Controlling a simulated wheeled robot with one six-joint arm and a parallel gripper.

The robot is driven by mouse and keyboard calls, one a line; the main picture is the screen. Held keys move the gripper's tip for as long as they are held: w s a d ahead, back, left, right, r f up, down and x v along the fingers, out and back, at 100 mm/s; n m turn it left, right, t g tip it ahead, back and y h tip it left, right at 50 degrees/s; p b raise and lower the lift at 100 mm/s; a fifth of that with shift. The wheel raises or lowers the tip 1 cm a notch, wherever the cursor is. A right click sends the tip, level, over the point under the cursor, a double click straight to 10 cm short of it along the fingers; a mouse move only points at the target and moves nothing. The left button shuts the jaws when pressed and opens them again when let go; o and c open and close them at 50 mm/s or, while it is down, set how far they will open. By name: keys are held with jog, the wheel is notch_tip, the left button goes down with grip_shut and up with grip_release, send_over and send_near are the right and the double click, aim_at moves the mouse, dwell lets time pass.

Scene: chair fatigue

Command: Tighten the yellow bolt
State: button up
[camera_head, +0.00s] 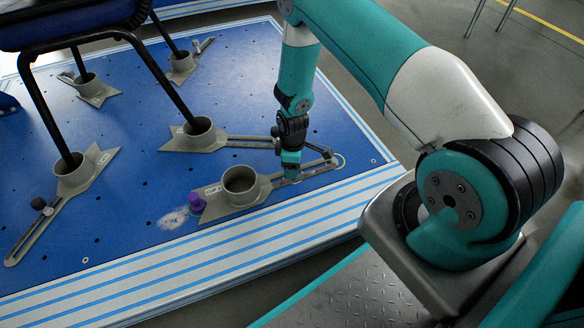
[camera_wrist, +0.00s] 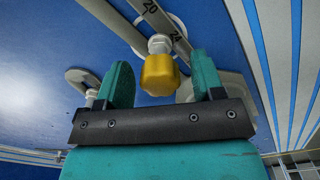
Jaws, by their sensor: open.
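The yellow bolt (camera_wrist: 160,76) shows in the wrist view as a faceted yellow head on a pale collar, at a slotted grey arm (camera_wrist: 152,18) with number marks. My gripper (camera_wrist: 161,62) is open, with one teal finger on each side of the bolt head. Gaps show between the head and both fingers; I cannot tell how deep the head sits between them. In the head view my gripper (camera_head: 291,172) points down at the slotted arm of the front cup fixture (camera_head: 240,186), and the bolt is hidden there.
A purple knob (camera_head: 196,202) stands left of the front cup. Another cup fixture (camera_head: 200,135) behind it holds a chair leg (camera_head: 165,85). A further fixture (camera_head: 75,175) stands at the left. The blue platform (camera_head: 130,200) has striped edges, and its middle is mostly clear.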

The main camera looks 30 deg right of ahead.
jog(key=shift+n, duration=0.6)
jog(key=n+p, duration=0.1)
jog(key=n, duration=0.3)
jog(key=shift+r+n+p, duration=0.1)
jog(key=shift+n+p, duration=0.2)
jog(key=shift+n, duration=1.7)
